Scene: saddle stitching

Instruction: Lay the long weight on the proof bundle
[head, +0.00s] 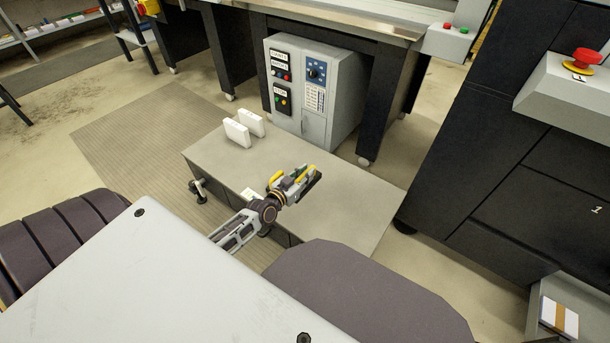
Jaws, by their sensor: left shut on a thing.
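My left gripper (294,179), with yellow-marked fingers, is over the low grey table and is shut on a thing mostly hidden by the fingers. A dark narrow bar (312,186) shows at the fingertips and looks like the long weight. I cannot tell whether it touches the tabletop. A small white item (250,194) lies by my left wrist, partly covered by the arm; I cannot tell if it is the proof bundle. A white stack with a brown band (558,318) sits in a grey tray at the lower right. My right gripper is not in view.
Two white upright blocks (237,133) stand at the back left of the low table (350,210). The table's right part is clear. A grey control cabinet (335,95) stands behind it. A dark machine (520,150) rises at the right.

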